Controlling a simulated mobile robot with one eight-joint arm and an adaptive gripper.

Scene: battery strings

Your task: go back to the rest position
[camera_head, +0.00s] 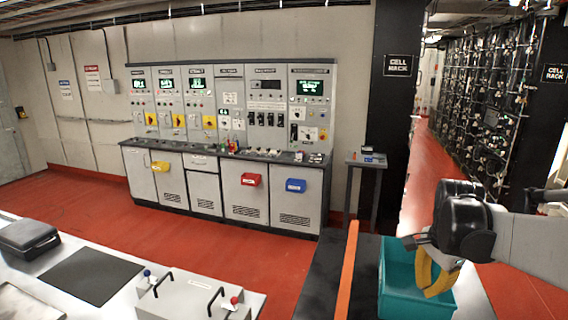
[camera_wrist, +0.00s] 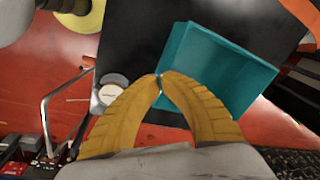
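My gripper (camera_head: 432,277) has yellow curved fingers and hangs over the teal bin (camera_head: 398,268) at the lower right of the head view. In the wrist view the fingertips of my gripper (camera_wrist: 159,77) meet, with nothing seen between them. The teal bin (camera_wrist: 190,45) lies beyond the fingertips there, and its visible inside looks empty. Part of the bin is hidden behind the fingers in both views.
An orange bar (camera_head: 348,268) runs along the dark surface left of the bin. A white bench (camera_head: 70,295) with a black case (camera_head: 27,238) is at lower left. A control console (camera_head: 235,150) lines the wall. Red floor (camera_head: 215,250) lies clear between. Cell racks (camera_head: 480,105) stand right.

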